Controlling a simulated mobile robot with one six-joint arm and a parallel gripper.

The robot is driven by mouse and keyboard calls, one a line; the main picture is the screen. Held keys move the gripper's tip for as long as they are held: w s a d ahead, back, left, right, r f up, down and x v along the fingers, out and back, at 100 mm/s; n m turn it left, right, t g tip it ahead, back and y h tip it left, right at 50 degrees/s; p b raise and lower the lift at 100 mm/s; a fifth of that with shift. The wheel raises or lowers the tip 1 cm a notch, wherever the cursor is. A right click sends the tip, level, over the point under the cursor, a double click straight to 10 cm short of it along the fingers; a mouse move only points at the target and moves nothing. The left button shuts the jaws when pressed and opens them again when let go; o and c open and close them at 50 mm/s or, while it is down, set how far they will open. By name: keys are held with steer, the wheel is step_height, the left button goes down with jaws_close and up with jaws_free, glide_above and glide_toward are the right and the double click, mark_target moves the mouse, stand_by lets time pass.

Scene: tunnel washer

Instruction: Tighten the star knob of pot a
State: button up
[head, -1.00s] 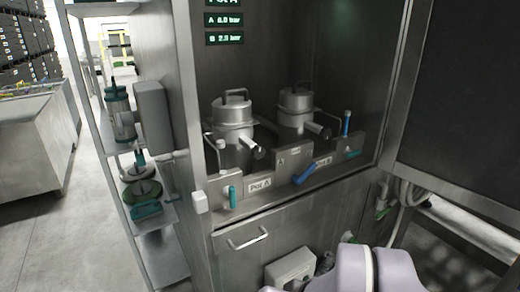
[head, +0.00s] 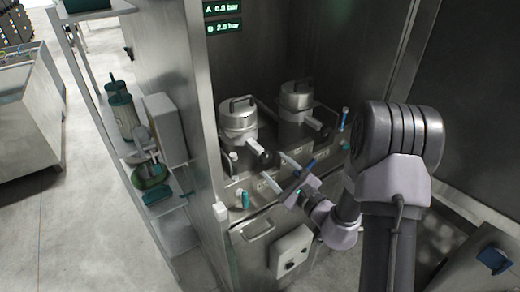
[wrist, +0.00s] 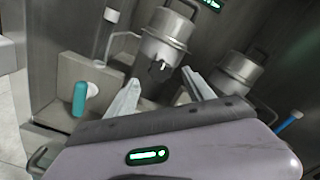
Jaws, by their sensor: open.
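Pot a (head: 238,118) is the left of two steel pots with top handles in the cabinet. It also shows in the wrist view (wrist: 163,45), behind and above the fingers. A pale bar sticks out from its front, with a dark round end (head: 269,158) that may be the star knob; its shape is too small to tell. My gripper (head: 280,172) is open and empty, in front of and below pot a. In the wrist view my gripper (wrist: 160,92) has its two pale fingers spread, pointing towards the pot's lower front. The gripper body hides what lies below.
Pot b (head: 297,102) stands to the right. A teal handle (head: 245,200) is on the front panel left of the gripper. A blue-topped upright handle (head: 345,118) is right of pot b. A shelf with canisters (head: 123,112) stands at the left.

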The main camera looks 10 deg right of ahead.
mark_target(260, 153)
steer(key=x, duration=0.9)
steer(key=shift+s, duration=0.1)
jaws_close()
